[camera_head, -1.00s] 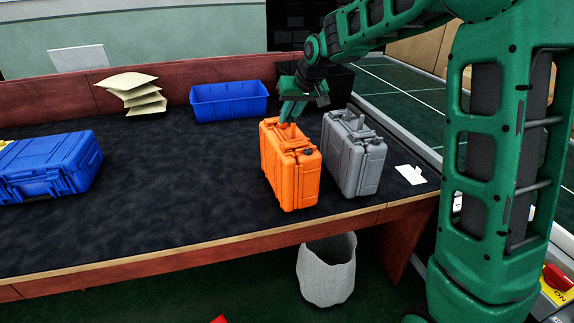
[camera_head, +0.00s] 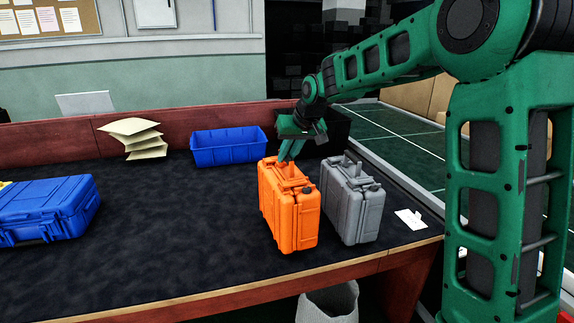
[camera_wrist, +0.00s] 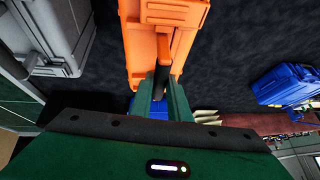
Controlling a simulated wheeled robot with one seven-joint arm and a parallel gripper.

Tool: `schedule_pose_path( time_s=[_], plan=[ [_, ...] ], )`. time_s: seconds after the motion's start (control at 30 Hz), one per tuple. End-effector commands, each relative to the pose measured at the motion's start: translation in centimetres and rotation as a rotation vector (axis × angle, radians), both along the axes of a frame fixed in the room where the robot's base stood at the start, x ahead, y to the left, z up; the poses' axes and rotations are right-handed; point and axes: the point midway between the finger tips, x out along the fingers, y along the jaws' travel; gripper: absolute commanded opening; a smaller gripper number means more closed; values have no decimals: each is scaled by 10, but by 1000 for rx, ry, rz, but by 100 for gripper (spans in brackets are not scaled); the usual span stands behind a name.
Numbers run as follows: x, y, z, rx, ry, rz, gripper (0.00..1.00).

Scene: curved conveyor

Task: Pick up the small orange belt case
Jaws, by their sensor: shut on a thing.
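The small orange belt case (camera_head: 287,212) stands upright on the dark table top, left of a grey case. It also shows in the wrist view (camera_wrist: 160,35), at the top middle. My gripper (camera_head: 285,161) is above the orange case with its fingers down at the top handle. In the wrist view my gripper (camera_wrist: 163,85) has both fingers closed around the orange case's handle. I cannot tell whether the case's underside touches the table.
The grey case (camera_head: 350,202) stands close on the right. A blue case (camera_head: 45,210) lies at the left. A white card (camera_head: 410,219) lies at the right. The middle of the table is clear.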

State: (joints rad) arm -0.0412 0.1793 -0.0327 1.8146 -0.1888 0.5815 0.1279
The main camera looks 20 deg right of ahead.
Motion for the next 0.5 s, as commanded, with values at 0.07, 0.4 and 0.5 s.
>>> schedule_pose_path(
  time_s=[0.07, 0.4, 0.5],
  plan=[
    [1, 0, 10, 1, -8, 0, 0],
    [-13, 25, 31, 1, -8, 4, 0],
    [-19, 38, 39, 0, -8, 3, 0]
  ],
)
